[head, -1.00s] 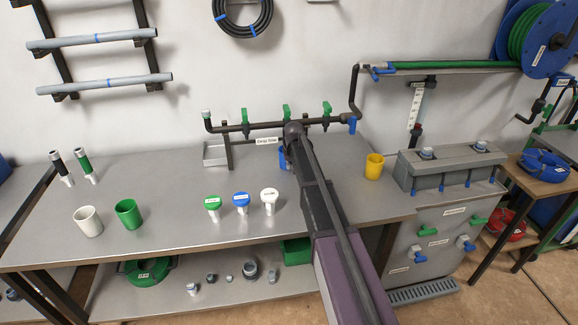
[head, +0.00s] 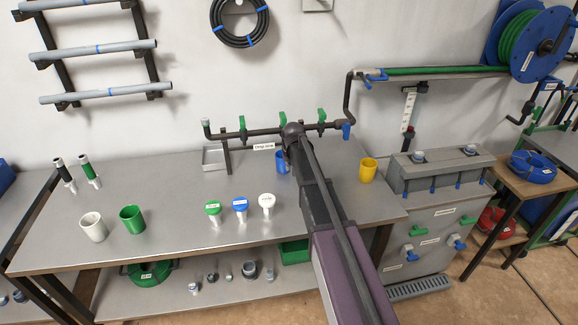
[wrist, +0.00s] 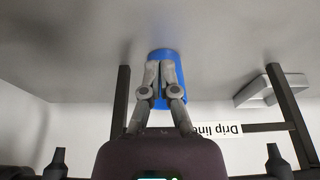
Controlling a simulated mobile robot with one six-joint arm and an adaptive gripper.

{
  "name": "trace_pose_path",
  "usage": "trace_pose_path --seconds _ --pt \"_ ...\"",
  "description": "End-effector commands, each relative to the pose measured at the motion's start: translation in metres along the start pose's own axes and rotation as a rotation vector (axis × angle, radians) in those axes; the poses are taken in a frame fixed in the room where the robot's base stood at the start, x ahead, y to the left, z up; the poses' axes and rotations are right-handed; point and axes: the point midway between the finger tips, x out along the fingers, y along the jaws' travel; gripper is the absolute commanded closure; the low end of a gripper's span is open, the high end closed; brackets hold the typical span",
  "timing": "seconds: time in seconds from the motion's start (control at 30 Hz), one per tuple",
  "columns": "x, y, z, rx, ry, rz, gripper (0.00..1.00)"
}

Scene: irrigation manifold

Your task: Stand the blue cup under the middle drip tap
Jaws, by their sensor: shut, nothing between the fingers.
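The blue cup (head: 281,162) stands on the metal bench below the pipe, partly hidden by my arm in the head view. The middle drip tap (head: 282,119) has a green handle; its outlet is hidden behind my arm. In the wrist view, which is upside down, the blue cup (wrist: 157,57) stands on the bench just beyond my gripper (wrist: 160,66). The fingers are shut with nothing between them and overlap the cup in the picture; I cannot tell whether they touch it. The head view hides the fingers. The cup appears roughly below the middle tap; exact alignment is unclear.
A yellow cup (head: 368,170) stands right of my arm. A white cup (head: 93,227) and a green cup (head: 133,220) stand at the left. Several capped fittings (head: 240,206) stand mid-bench. A grey tray (head: 214,157) and the drip line sign (head: 264,146) are near the pipe.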

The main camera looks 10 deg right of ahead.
Motion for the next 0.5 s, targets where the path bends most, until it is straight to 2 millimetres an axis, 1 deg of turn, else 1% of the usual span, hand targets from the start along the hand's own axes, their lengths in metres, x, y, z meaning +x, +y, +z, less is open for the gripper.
trace_pose_path --seconds 0.03,0.2,0.5 --pt "-0.009 0.0 -0.001 0.0 0.0 0.0 1.0" --pt "-0.023 0.0 -0.001 0.0 0.0 0.0 1.0" --pt "-0.038 0.0 0.0 0.0 0.0 0.0 1.0"
